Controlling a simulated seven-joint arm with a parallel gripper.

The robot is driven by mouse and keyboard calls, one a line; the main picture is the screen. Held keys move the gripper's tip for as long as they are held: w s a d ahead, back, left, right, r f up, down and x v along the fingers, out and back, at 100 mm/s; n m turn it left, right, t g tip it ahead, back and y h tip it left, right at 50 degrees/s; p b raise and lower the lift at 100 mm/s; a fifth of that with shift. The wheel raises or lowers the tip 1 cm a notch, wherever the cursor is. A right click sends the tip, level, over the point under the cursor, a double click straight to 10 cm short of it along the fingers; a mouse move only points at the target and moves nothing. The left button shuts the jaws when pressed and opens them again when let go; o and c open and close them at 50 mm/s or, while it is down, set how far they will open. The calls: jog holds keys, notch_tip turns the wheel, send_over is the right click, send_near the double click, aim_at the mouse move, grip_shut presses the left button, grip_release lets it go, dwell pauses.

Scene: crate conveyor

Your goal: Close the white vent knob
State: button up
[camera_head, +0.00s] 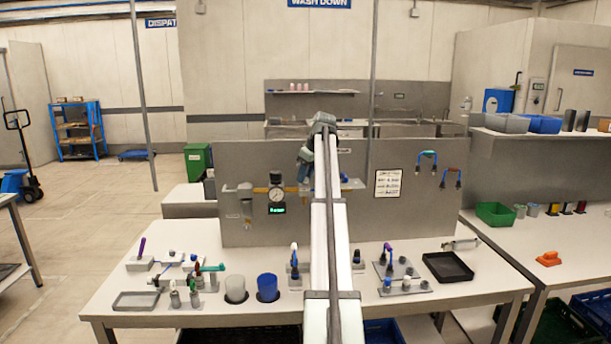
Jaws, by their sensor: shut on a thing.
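My gripper (304,170) is at the grey upright panel, beside the brass pipe run (262,190) and just right of the round pressure gauge (276,195). My arm crosses in front of the panel and covers part of the pipe run. The gripper is small here, and its fingertips are mostly hidden. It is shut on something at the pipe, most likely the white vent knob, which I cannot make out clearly. The knob's turn angle cannot be seen. A green-lit display (277,209) sits under the gauge; its reading is too small to tell.
The grey panel (240,160) stands at the back of a white bench (190,240). Clear and blue cups (267,288), small fixtures and a black tray (447,267) stand on the bench. A notice (388,183) and coloured handles (427,160) are on the panel's right.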

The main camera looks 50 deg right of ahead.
jog(key=o, duration=1.1)
jog(key=shift+c, duration=0.2)
jog(key=shift+r, duration=0.1)
jog(key=v, duration=1.3)
jog(key=shift+s+r, duration=0.2)
jog(key=shift+r, duration=0.05)
